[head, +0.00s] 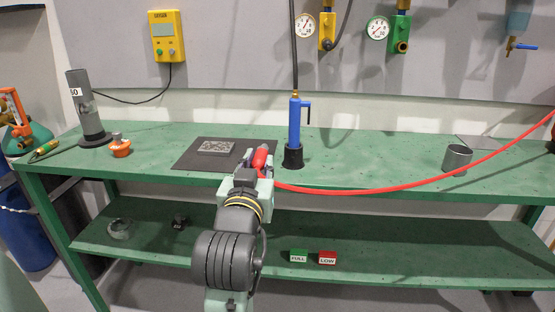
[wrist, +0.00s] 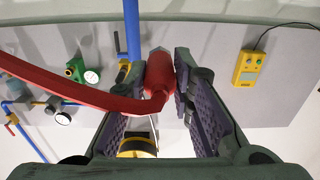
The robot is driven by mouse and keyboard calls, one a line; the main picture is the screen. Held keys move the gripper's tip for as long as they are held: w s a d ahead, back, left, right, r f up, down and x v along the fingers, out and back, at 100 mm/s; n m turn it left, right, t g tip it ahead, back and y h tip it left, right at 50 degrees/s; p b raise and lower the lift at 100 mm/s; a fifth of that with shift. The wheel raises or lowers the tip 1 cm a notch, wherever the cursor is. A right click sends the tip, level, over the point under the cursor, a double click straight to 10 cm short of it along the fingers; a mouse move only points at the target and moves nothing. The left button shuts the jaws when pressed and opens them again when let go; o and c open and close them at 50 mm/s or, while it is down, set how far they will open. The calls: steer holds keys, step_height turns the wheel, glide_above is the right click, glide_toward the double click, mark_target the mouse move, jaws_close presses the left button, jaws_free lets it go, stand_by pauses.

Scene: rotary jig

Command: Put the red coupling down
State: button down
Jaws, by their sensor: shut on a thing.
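The red coupling (wrist: 159,75) is between the two finger pads of my gripper (wrist: 158,90) in the wrist view, with a red hose running from it to the left. In the head view the red coupling (head: 259,158) shows at the end of my gripper (head: 252,172), over the front part of the dark mat (head: 190,160) on the green bench. My gripper is shut on the coupling. The fingers hide part of it in the head view. I cannot tell whether the coupling touches the mat.
A grey patterned plate (head: 216,147) lies on the mat. A blue torch-like tool (head: 294,125) stands in a black holder just right of my gripper. The red hose (head: 400,189) sweeps right along the bench's front edge. A grey cup (head: 457,158) stands at the right.

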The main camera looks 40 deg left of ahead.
steer(key=w+a+f+p, duration=0.1)
steer(key=w+a, duration=0.1)
steer(key=w, duration=0.2)
steer(key=w+a+f+p, duration=0.1)
steer(key=w+a+f, duration=0.1)
steer(key=w, duration=0.2)
steer(key=w+a+f+p, duration=0.1)
steer(key=w, duration=0.3)
steer(key=shift+w+a+f+p, duration=0.4)
steer(key=shift+f+b, duration=0.55)
steer(key=shift+f, duration=0.1)
steer(key=c, duration=1.4)
jaws_free()
steer(key=shift+r, duration=0.1)
